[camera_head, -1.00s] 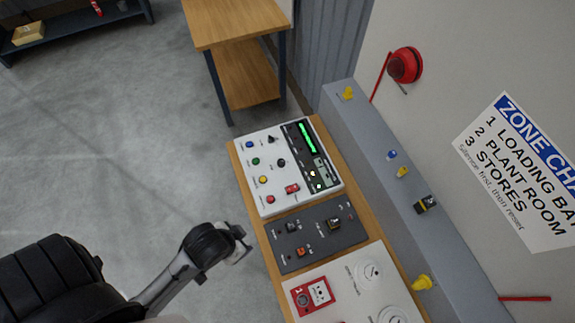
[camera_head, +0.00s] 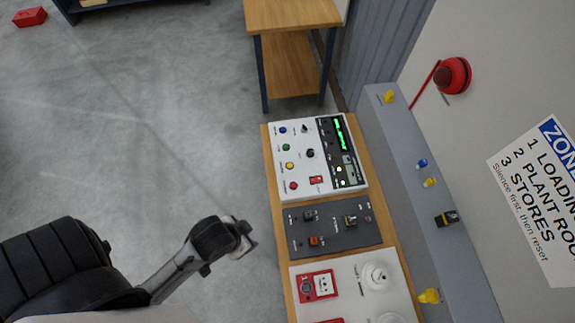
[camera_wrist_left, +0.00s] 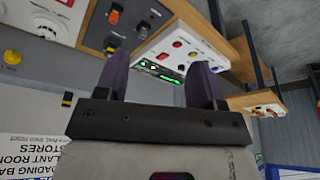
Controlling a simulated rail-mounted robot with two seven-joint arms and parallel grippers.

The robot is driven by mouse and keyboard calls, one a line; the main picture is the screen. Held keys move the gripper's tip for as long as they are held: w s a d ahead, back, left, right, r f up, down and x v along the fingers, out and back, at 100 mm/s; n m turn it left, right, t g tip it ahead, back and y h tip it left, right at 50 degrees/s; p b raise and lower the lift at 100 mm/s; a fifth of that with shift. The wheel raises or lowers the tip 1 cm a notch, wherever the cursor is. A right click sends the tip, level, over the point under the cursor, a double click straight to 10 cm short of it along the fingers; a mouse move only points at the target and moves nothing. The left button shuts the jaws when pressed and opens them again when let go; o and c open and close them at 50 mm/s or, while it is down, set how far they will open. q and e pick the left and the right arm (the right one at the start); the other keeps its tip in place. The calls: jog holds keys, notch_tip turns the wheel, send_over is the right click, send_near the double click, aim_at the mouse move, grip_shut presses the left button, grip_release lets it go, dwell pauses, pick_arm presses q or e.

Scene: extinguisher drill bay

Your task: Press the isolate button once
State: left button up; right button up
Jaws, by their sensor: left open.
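A white panel (camera_head: 300,174) on the wooden bench carries a column of round buttons: blue (camera_head: 282,130), green (camera_head: 286,147), yellow (camera_head: 289,165) and red (camera_head: 293,185). Their labels are too small to read, so I cannot tell which one is the isolate button. My left gripper (camera_head: 250,241) is in the head view, left of the bench and apart from the panels. In the left wrist view its two fingers (camera_wrist_left: 160,82) are spread with nothing between them; the white panel (camera_wrist_left: 206,52) shows beyond them. My right gripper is not in view.
A dark grey panel (camera_head: 335,236) with switches and a white panel with a red call point (camera_head: 318,286) sit nearer on the bench. A grey ledge (camera_head: 410,150) with yellow fittings runs along the wall.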

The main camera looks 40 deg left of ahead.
pick_arm(q)
jog(key=shift+w+a, duration=0.15)
jog(key=shift+w, duration=0.05)
jog(key=shift+s, duration=0.1)
jog(key=shift+c, duration=0.3)
